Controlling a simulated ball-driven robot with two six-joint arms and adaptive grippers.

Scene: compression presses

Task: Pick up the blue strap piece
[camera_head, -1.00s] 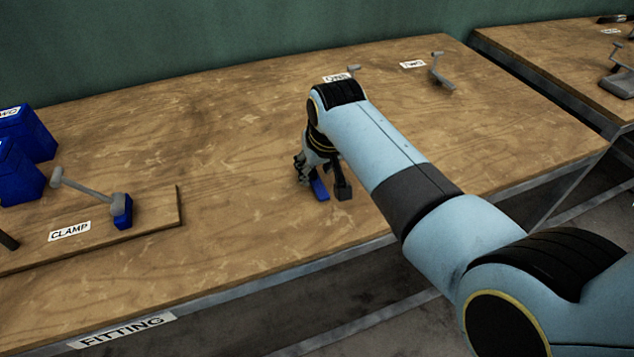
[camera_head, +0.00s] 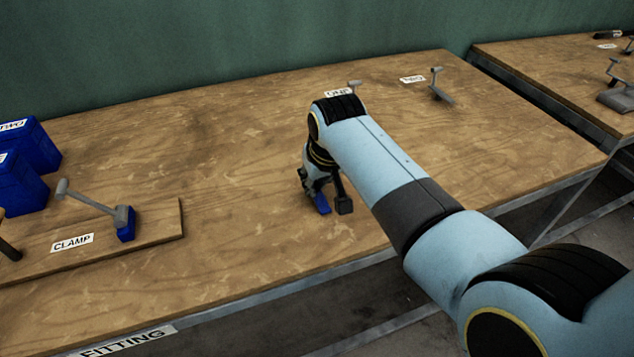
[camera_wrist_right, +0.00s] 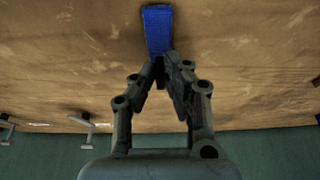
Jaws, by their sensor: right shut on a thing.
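The blue strap piece (camera_head: 321,203) is a short flat blue bar at the middle of the wooden table. It also shows in the right wrist view (camera_wrist_right: 157,28), extending from the fingertips toward the top edge. My right gripper (camera_head: 325,204) points down at it, with its fingers drawn together. In the right wrist view the fingertips (camera_wrist_right: 163,64) meet at the strap's near end, so the gripper is shut on it. The fingers hide that end. I cannot tell whether the strap is clear of the tabletop. My left gripper is not in view.
A raised board with a CLAMP label (camera_head: 73,243), a grey lever (camera_head: 95,205) and a blue block (camera_head: 126,228) lies at the left. Blue bins (camera_head: 30,145) stand behind it. Grey levers stand by the ONE (camera_head: 338,93) and TWO (camera_head: 412,79) labels. Bare wood surrounds the gripper.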

